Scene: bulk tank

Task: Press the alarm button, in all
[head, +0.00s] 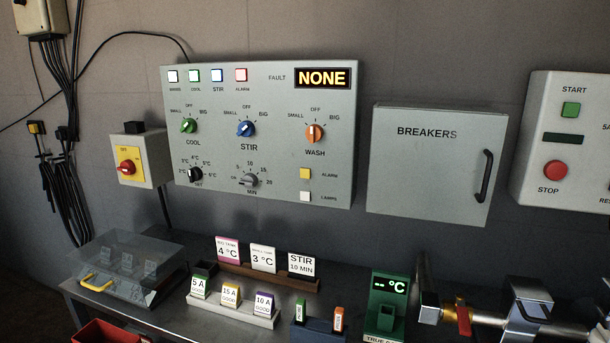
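The alarm button (305,173) is a small yellow square at the lower right of the grey control panel (335,120), with the label ALARM beside it. A white square lamps button (305,196) sits just below it. A row of indicator lamps runs along the panel's top left; the rightmost, the alarm lamp (241,75), has a red frame and a pale face. The fault display (322,78) reads NONE in yellow letters. Neither of my grippers is in view, and nothing covers the alarm button.
Coloured knobs, including the orange wash knob (315,133), are near the button. A closed breakers box (430,170) hangs to the right. The bench below holds a clear-lidded case (125,265), label cards, a green thermometer holder (388,295) and metal pipework (490,320).

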